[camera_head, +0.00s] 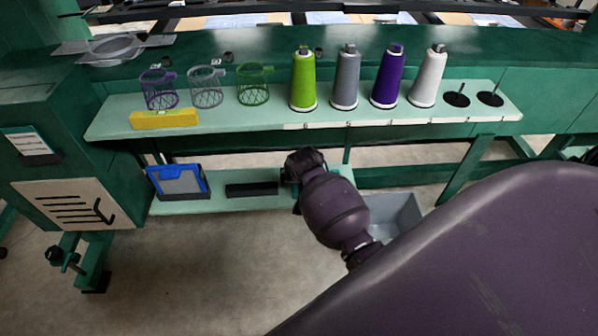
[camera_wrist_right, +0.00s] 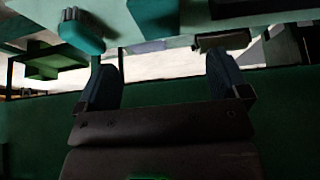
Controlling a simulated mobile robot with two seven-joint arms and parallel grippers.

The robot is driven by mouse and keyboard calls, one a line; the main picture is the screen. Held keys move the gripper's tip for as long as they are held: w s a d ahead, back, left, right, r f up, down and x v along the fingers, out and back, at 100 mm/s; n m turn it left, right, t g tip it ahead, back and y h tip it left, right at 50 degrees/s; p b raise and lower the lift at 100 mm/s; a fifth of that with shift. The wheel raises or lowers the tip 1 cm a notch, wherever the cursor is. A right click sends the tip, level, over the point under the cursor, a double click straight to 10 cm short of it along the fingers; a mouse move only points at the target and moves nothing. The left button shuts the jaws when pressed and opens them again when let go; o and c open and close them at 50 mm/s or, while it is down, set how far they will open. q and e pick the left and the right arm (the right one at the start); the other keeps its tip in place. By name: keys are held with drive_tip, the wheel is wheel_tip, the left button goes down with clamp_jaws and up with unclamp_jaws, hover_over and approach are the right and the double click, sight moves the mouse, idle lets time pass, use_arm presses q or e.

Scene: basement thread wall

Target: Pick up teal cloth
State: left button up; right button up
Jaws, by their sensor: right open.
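A flat teal piece (camera_wrist_right: 155,16), which may be the teal cloth, shows at the top of the right wrist view on a pale green surface. Its upper part is cut off by the frame edge. In the head view I cannot make out the cloth clearly; my right arm covers part of the lower shelf. My right gripper (camera_wrist_right: 165,78) is open with nothing between its fingers, below and apart from the teal piece in the wrist view. In the head view it is at the lower shelf, mostly hidden by its own wrist. My left gripper is not in view.
The lower shelf (camera_head: 222,204) holds a blue bin (camera_head: 178,181) and a dark tray (camera_head: 251,189). The upper shelf (camera_head: 270,121) carries wire baskets, a yellow block (camera_head: 164,119) and several thread cones. A teal-bodied brush (camera_wrist_right: 80,34) lies near the teal piece. A grey bin (camera_head: 398,214) stands beyond my arm.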

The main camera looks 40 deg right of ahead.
drive_tip(key=b+x, duration=0.1)
drive_tip(key=x, duration=0.3)
drive_tip(key=shift+s+f, duration=0.1)
drive_tip(key=shift+f, duration=0.2)
drive_tip(key=b+x, duration=0.2)
drive_tip(key=x, duration=0.3)
drive_tip(key=shift+s, duration=0.2)
drive_tip(key=shift+w+d+f, duration=0.1)
drive_tip(key=shift+w+f, duration=0.05)
drive_tip(key=shift+f, duration=0.05)
drive_tip(key=shift+r, duration=0.2)
drive_tip(key=shift+c, duration=0.4)
drive_tip(key=c, duration=0.9)
